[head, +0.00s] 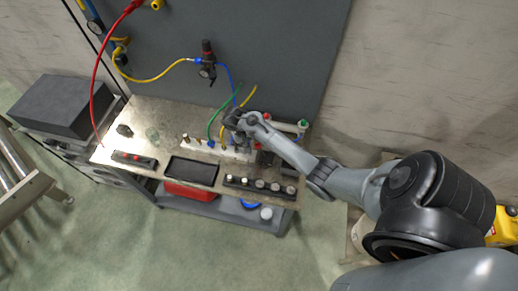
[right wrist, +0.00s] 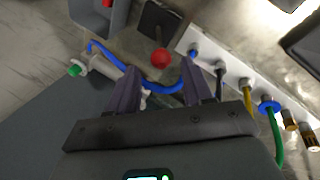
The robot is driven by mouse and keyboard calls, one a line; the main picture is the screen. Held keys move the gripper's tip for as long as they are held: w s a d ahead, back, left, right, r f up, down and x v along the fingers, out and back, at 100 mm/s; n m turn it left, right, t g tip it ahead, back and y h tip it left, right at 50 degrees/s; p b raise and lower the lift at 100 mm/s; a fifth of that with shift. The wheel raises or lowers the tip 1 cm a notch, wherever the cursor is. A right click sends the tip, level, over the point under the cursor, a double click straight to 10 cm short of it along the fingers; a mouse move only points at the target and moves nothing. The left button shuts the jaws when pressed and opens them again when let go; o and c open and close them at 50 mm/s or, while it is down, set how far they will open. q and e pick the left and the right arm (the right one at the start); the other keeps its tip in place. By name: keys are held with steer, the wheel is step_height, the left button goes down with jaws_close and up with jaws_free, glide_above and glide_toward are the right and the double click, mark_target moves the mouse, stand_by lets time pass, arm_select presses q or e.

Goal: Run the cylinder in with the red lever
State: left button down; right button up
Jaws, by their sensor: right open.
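My right gripper (head: 238,122) is over the back right of the bench. In the right wrist view its two fingers (right wrist: 160,72) are apart. A round red knob, likely the red lever's (right wrist: 160,58), shows just beyond the gap between the fingertips, beside a dark block (right wrist: 160,24). I cannot tell whether the fingers touch it. A pale cylinder with a green end (right wrist: 76,69) lies left of the fingers; it also shows in the head view (head: 287,122), right of the gripper. A blue hose (right wrist: 165,89) crosses the gap between the fingers. My left gripper is out of view.
A white manifold (right wrist: 232,72) with blue, yellow and green hoses runs along the bench (head: 146,112). A black tray (head: 190,171), a box with red buttons (head: 134,159) and a rack of round pieces (head: 260,186) stand in front. A grey panel (head: 260,45) rises behind.

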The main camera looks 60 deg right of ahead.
mark_target(259, 147)
steer(key=x, duration=0.8)
steer(key=shift+d+f, duration=0.1)
steer(key=shift+f, duration=0.25)
steer(key=shift+c, duration=0.2)
jaws_close()
